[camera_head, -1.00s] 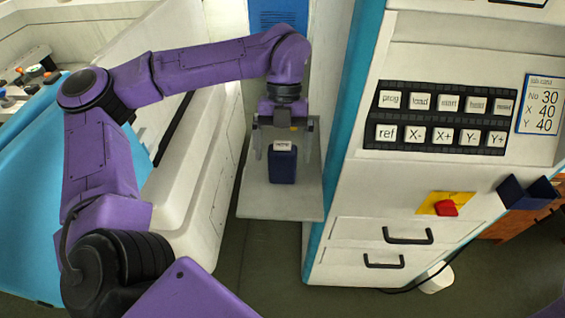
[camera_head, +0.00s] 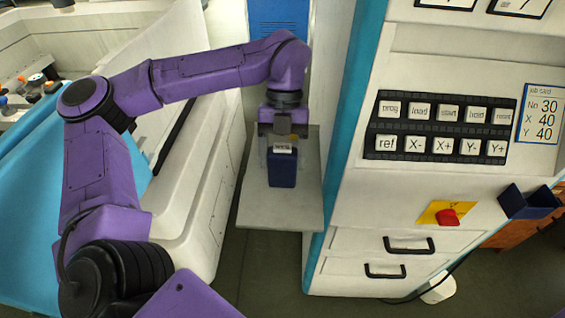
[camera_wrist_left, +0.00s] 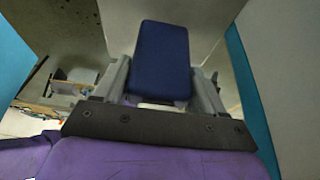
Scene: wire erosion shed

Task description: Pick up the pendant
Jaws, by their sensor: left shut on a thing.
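The pendant (camera_head: 283,172) is a dark blue box with a small white labelled plate at its top. It stands upright on a grey shelf (camera_head: 272,212) between the machine and the white cabinet. My left gripper (camera_head: 282,147) is above it, pointing down, shut on its upper part. In the left wrist view, the pendant (camera_wrist_left: 161,62) sits between the two grey fingers of my left gripper (camera_wrist_left: 162,82). Its lower end appears still at the shelf; I cannot tell of any gap. My right gripper is not in view.
The white cabinet to the right carries a black key panel (camera_head: 440,127), a red knob (camera_head: 447,217) on a yellow plate, and drawers with black handles. An open dark blue holder (camera_head: 530,202) is on its right side. A white machine body (camera_head: 200,185) is close on the left.

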